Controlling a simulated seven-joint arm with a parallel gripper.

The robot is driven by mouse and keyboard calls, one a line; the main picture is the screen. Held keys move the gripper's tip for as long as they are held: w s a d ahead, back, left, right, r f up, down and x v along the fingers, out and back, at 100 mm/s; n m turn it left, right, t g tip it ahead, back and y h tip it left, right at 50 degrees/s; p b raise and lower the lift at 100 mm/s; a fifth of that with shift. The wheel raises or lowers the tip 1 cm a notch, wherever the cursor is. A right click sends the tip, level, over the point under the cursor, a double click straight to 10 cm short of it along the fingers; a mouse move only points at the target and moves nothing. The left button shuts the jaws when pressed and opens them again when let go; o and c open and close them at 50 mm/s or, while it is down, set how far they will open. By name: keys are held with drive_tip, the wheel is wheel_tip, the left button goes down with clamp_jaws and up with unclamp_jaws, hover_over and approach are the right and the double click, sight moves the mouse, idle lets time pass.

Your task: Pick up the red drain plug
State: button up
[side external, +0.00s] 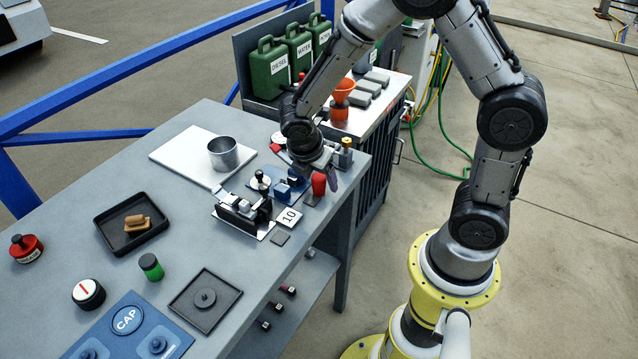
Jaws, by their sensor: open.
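A round red piece with a black knob (26,248) sits at the far left of the grey workbench; it could be the red drain plug, but its label is too small to read. A second red piece, upright and rounded (318,184), stands near the bench's right end, just below my gripper. I cannot tell for certain which is the plug. My gripper (312,170) points down over the right end of the bench among small fittings. It is open; its fingertips are partly hidden, and contact with the red piece cannot be told.
A black-and-silver fixture (243,212) and a card marked 10 (288,217) crowd the space beside my gripper. A metal cup (223,153) stands on a white board (178,152). A black tray (106,234), a green cylinder (151,267) and a blue CAP panel (130,332) lie leftward.

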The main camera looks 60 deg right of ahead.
drive_tip(key=shift+f, duration=0.15)
clamp_jaws()
drive_tip(key=shift+r, duration=0.2)
idle(0.3)
